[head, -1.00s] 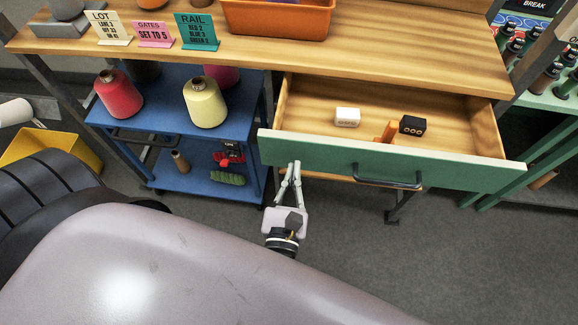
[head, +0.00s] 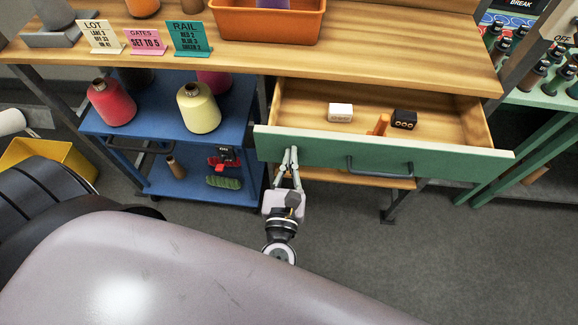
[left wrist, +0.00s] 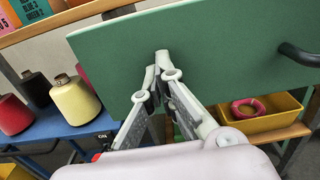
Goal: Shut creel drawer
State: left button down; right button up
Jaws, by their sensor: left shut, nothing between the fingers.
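The creel drawer (head: 300,146) has a green front and a wooden inside, and it stands open below the wooden tabletop. My right gripper is not in view.
The drawer holds a white block (head: 340,112), a black block (head: 404,119) and an orange piece (head: 379,125). A blue cart (head: 215,138) with yarn cones stands left of the drawer. A yellow bin (left wrist: 262,118) with a pink ring is below it. Grey floor (head: 350,250) is clear in front.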

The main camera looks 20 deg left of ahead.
pick_arm(q)
jog(key=b, duration=0.2)
send_over(297, 117)
jog(key=shift+s, duration=0.15)
jog(key=shift+r, duration=0.1)
jog(key=shift+a+r, duration=0.1)
jog(key=shift+r, duration=0.05)
dwell(0.3)
